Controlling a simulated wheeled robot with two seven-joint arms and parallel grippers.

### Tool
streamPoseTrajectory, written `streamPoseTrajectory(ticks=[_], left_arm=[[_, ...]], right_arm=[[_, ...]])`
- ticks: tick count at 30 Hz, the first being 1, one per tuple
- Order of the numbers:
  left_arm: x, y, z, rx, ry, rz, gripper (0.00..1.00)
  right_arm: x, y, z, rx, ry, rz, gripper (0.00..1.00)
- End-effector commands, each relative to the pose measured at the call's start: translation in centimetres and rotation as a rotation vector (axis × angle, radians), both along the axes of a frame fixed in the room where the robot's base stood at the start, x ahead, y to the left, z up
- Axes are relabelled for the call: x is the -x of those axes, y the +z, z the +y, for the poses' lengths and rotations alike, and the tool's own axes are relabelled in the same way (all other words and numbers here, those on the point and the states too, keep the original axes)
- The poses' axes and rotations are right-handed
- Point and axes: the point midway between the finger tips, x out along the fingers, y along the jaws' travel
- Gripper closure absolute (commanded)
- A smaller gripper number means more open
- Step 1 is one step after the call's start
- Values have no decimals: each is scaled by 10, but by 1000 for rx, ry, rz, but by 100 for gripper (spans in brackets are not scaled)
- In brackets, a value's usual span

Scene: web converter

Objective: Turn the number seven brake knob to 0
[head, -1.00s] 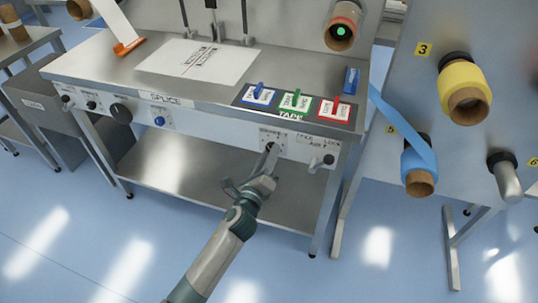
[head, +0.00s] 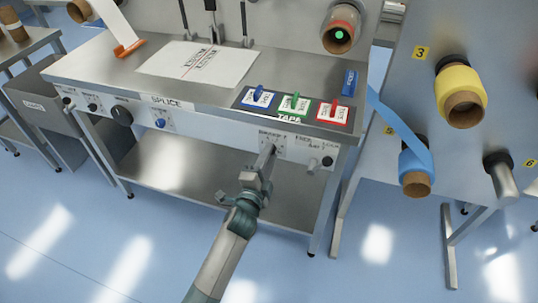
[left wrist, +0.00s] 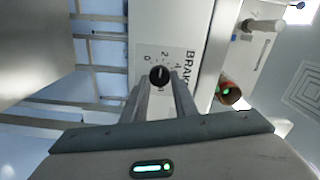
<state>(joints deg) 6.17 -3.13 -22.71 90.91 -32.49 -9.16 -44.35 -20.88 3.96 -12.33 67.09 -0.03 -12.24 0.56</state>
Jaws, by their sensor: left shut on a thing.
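The brake knob (left wrist: 159,75) is a small round black knob with a pale mark, on a plate with BRAKE lettering and a printed scale including 0, 2 and 4. In the left wrist view the fingers of my left gripper (left wrist: 160,84) are at either side of the knob, shut on it. In the head view my left gripper (head: 268,155) reaches up to the brake plate (head: 272,138) on the table's front panel, hiding the knob. I cannot tell exactly which number the pale mark faces. My right gripper is not in view.
The steel splice table (head: 110,75) carries a white printed sheet (head: 198,64) and blue, green and red tape switches (head: 294,102). Another black knob (head: 327,161) sits right of the brake plate. A panel with yellow (head: 461,92) and blue rolls (head: 416,165) stands at right.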

Motion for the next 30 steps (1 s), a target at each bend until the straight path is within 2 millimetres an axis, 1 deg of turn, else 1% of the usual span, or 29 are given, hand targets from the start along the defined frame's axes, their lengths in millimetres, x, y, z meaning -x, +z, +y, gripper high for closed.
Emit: streamPoseTrajectory(ticks=[3,14,21,30], left_arm=[[0,1,1,103,2,35,97],[0,2,2,427,2,142,97],[0,2,2,616,2,202,97],[0,1,3,752,2,246,97]], right_arm=[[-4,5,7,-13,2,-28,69],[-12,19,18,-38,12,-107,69],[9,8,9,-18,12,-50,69],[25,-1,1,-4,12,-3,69]])
